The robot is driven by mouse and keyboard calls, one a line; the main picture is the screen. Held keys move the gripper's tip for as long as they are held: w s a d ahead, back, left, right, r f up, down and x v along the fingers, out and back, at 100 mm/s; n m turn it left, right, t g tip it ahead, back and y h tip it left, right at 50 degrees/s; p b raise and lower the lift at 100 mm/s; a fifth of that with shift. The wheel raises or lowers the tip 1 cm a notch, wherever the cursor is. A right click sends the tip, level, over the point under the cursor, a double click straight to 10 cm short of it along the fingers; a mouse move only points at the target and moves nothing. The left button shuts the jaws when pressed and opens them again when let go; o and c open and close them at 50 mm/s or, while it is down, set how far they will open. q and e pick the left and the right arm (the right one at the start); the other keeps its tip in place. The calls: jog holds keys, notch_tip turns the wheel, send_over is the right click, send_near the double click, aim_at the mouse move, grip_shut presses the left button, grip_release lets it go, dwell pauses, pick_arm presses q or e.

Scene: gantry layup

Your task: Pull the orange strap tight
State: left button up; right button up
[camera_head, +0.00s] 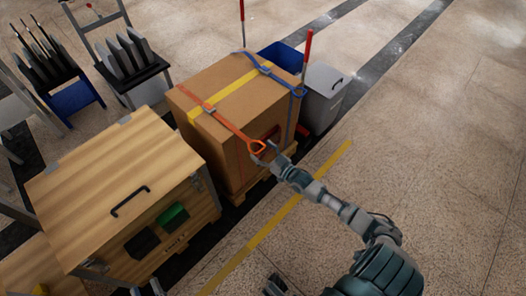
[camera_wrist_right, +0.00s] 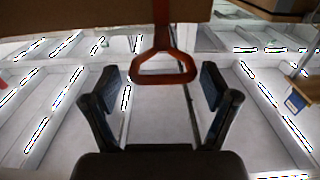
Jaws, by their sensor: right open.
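The orange strap (camera_head: 228,122) runs over the top of a large cardboard box (camera_head: 190,100) and down its near side. It ends in an orange loop handle (camera_head: 257,147), which also hangs in the right wrist view (camera_wrist_right: 162,79). My right gripper (camera_head: 268,156) is at the handle beside the box. In the right wrist view its open fingers (camera_wrist_right: 160,95) stand apart on either side of the handle, with gaps on both sides. Grey parts at the bottom edge look like my left gripper (camera_head: 147,289), mostly cut off; its jaws are unclear.
A blue strap (camera_head: 272,74) and a yellow band (camera_head: 232,95) also cross the box. A wooden cabinet (camera_head: 120,180) stands close on the left. A grey bin (camera_head: 325,95) and red-topped poles (camera_head: 307,48) stand behind. Open floor lies right of the yellow line (camera_head: 275,222).

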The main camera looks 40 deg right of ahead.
jog(key=s+d, duration=0.1)
jog(key=s, duration=1.1)
